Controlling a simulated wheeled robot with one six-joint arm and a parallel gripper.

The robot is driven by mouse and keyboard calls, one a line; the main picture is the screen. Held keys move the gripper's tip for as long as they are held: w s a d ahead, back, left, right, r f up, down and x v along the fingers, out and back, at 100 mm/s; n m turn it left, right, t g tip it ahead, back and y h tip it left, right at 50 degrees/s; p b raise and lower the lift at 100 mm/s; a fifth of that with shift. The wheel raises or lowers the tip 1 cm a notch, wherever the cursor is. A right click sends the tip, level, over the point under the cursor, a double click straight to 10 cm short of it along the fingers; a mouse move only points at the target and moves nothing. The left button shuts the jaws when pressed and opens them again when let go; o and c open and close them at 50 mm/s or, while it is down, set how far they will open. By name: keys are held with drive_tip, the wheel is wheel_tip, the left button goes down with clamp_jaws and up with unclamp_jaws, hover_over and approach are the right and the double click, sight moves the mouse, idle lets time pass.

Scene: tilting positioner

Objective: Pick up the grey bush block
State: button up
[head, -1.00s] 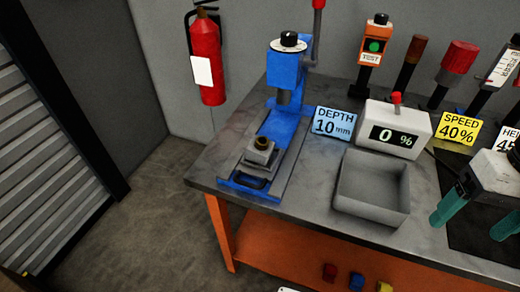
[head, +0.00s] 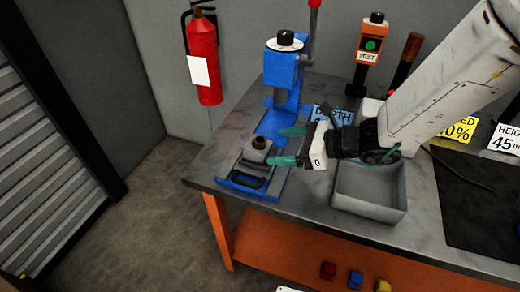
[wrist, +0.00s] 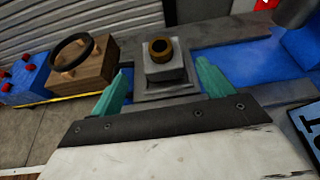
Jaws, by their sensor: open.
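The grey bush block (head: 256,153) sits on the blue press base (head: 258,188), with a brass-coloured ring (head: 259,143) on its top. In the wrist view the block (wrist: 166,71) stands upright between and beyond the green fingertips, with the ring (wrist: 160,50) on top. My gripper (head: 288,147) is open and empty, just to the right of the block, with its fingers pointing left at it. The gripper also shows at the bottom of the wrist view (wrist: 162,88). I cannot tell whether a finger touches the block.
The press column and head (head: 284,70) rise behind the block. A grey open tray (head: 370,190) sits right of the press, under my arm. A blue depth sign (head: 333,114) is partly hidden by my gripper. The bench's left edge is close to the press.

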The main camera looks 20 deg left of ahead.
sight(266, 145)
drive_tip(key=x, duration=0.7)
drive_tip(key=shift+w+a+f, duration=0.1)
drive_tip(key=shift+w+a, duration=0.1)
drive_tip(key=shift+a, duration=0.1)
clamp_jaws()
